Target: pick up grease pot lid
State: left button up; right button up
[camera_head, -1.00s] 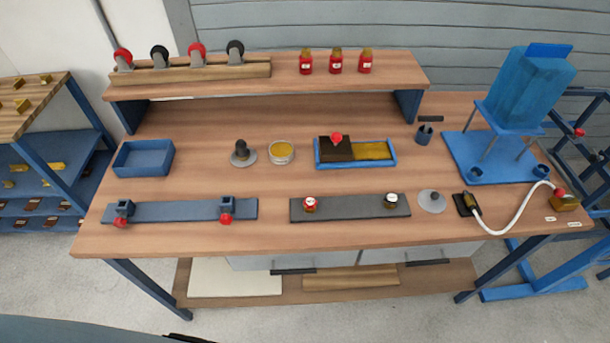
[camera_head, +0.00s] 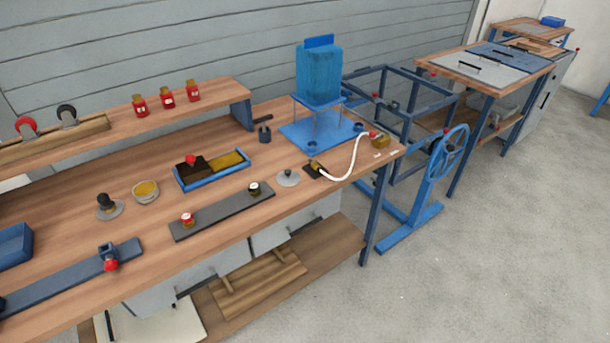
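A round grey lid with a tall dark knob (camera_head: 108,208) lies on the wooden workbench (camera_head: 75,225), just left of an open round pot of yellow grease (camera_head: 146,191). A second flat grey disc with a small knob (camera_head: 288,178) lies further right, by the end of a dark grey bar. The frames do not label which one is the grease pot lid; the dark-knobbed one is nearest the pot. Neither of my grippers is in view.
A blue tray (camera_head: 211,171) with dark and yellow blocks lies behind the grey bar (camera_head: 222,212). A blue clamp rail (camera_head: 72,277) runs along the front left. A blue tank on a stand (camera_head: 319,75) is at the back right. Open floor (camera_head: 480,260) lies to the right.

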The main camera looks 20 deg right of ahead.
aim_at(287, 178)
jog(key=z, duration=0.5)
jog(key=i, duration=0.95)
jog(key=u, duration=2.1)
